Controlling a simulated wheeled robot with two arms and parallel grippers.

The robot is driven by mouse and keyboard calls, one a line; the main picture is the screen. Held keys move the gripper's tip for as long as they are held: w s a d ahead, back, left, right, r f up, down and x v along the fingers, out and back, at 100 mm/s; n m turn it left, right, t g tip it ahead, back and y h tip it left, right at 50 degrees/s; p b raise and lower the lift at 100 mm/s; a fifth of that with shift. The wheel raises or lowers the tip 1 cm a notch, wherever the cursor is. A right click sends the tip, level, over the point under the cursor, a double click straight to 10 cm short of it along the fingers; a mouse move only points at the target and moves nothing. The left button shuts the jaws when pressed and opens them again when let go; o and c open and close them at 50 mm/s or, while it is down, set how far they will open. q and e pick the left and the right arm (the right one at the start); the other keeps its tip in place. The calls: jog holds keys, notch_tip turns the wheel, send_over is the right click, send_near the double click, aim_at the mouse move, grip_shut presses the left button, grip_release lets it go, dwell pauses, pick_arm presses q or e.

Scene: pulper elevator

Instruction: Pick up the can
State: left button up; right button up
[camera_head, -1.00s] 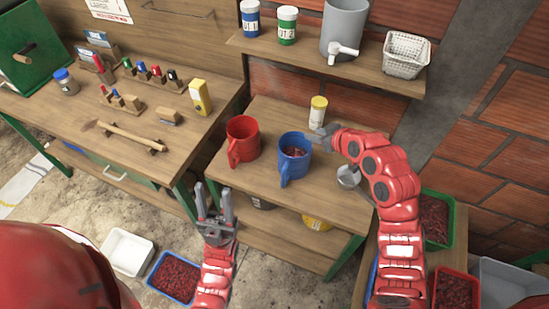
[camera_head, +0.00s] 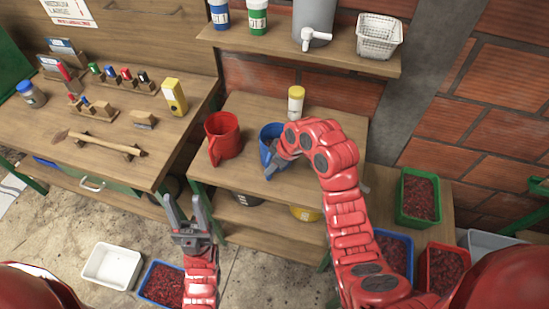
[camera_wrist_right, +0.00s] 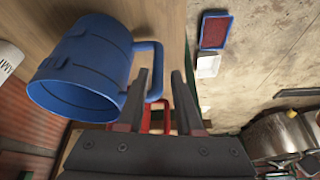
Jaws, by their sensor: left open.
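The blue can (camera_head: 266,138), a mug-like vessel with a handle, stands on the small wooden table (camera_head: 235,180), partly hidden by my right arm. It fills the left of the right wrist view (camera_wrist_right: 90,65). My right gripper (camera_head: 272,172) is at the can's handle. In the wrist view the right gripper (camera_wrist_right: 161,78) is open, with the handle's outer bar (camera_wrist_right: 157,70) seemingly between its fingers; contact cannot be told. A red can (camera_head: 222,137) stands to the left of the blue one. My left gripper (camera_head: 185,208) is open and empty, in front of the table.
A yellow-lidded jar (camera_head: 296,101) stands behind the blue can. A shelf (camera_head: 300,58) above holds two bottles, a grey container and a white basket (camera_head: 378,38). A workbench (camera_head: 75,150) with tools is at left. Trays of red contents (camera_head: 418,198) are at right; a white tray (camera_head: 112,268) is on the floor.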

jog(key=p+x, duration=0.1)
jog(key=x, duration=0.1)
jog(key=shift+w+a+f, duration=0.1)
jog(key=shift+a+f, duration=0.05)
jog(key=shift+f, duration=0.1)
jog(key=p+x, duration=0.1)
jog(key=x, duration=0.2)
jog(key=shift+w+p, duration=0.1)
jog(key=shift+p, duration=0.3)
jog(key=shift+w+a+f, duration=0.15)
jog(key=shift+f, duration=0.55)
jog(key=shift+c, duration=0.2)
grip_shut()
